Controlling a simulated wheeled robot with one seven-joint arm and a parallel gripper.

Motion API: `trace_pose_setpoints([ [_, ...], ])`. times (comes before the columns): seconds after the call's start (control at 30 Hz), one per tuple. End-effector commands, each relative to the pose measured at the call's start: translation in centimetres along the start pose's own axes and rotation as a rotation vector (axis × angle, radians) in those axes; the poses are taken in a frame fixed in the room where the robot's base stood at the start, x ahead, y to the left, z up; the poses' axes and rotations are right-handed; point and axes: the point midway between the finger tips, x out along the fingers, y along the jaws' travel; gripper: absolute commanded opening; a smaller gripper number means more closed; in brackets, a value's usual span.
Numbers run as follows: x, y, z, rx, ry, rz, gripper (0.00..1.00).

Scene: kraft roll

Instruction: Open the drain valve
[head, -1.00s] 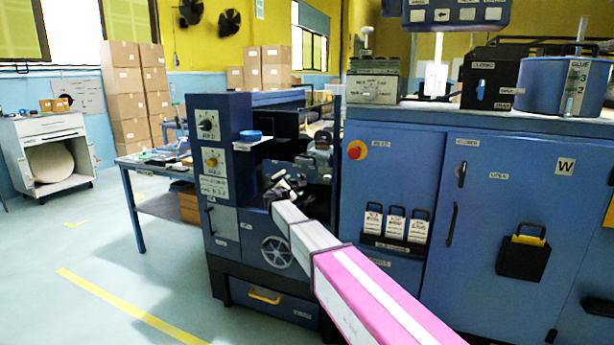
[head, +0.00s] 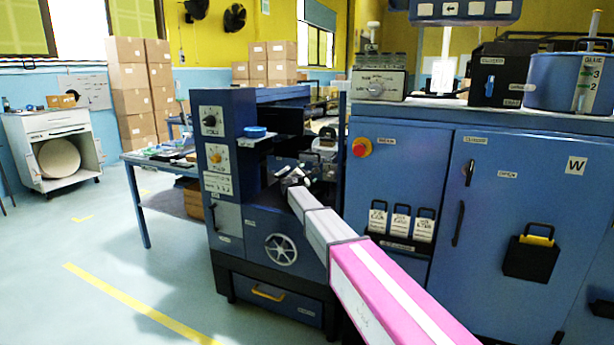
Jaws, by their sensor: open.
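My arm, with a pink link, reaches from the lower right toward the blue machine. My gripper (head: 293,181), dark and small, is open in front of the machine's middle recess; nothing can be made out between its fingers. No drain valve is clearly readable by its label. A spoked handwheel (head: 281,249) is on the machine's lower front, below my gripper and apart from it. A black box (head: 508,68) with a blue lever (head: 489,86) and small blurred labels stands on the cabinet at the upper right, far from my gripper. The recess behind my gripper is partly hidden.
The blue cabinet (head: 390,155) is close on the right. A table (head: 150,160) stands left. A blue glue tank (head: 555,82) is upper right. The left floor is clear.

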Motion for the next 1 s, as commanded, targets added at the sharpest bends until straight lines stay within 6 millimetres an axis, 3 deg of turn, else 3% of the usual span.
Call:
trace_pose_setpoints([
  [0.3,0.44,-0.01,0.02,0.0,0.0,0.0,0.85],
  [0.47,0.43,-0.01,0.03,0.0,0.0,0.0,0.36],
  [0.77,0.43,-0.04,0.03,0.025,0.0,-0.001,0.36],
  [1.0,0.42,-0.1,0.03,0.146,-0.001,-0.001,0.36],
])
